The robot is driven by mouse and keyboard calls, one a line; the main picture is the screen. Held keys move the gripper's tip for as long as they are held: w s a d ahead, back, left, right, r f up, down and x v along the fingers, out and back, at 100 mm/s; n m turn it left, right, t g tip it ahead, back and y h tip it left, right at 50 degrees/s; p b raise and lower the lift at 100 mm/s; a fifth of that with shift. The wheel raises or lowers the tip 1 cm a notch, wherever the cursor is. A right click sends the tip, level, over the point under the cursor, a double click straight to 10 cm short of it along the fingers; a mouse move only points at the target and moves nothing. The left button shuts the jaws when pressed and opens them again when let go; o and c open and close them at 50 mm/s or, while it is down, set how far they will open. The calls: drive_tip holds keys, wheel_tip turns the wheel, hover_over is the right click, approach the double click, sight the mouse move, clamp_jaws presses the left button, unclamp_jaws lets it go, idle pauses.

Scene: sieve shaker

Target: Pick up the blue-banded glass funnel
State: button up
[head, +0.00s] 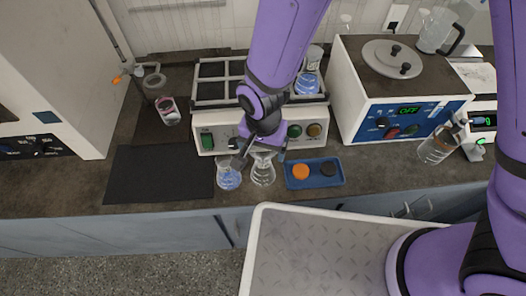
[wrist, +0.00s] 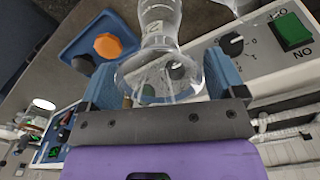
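My gripper (head: 261,159) points down at the front of the bench, with its fingers wide apart. A clear flared glass piece (head: 263,175) stands between and below the fingers; it looks like the funnel, but I cannot make out a blue band on it. In the wrist view its wide round mouth (wrist: 160,72) lies between the two blue fingers of my gripper (wrist: 162,85), with narrower glass beyond. I cannot tell whether the fingers touch it. A glass vessel with blue in it (head: 228,179) stands just left of my gripper. Another blue-marked glass (head: 307,84) sits on the shaker.
The white shaker (head: 205,143) stands close behind my gripper. A blue tray (head: 315,184) with an orange and a dark piece lies just right. A black mat (head: 160,174) lies left, empty. A white heating unit (head: 355,113) and a beaker (head: 435,149) stand right.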

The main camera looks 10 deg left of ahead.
drive_tip(key=c, duration=0.7)
drive_tip(key=shift+r, duration=0.1)
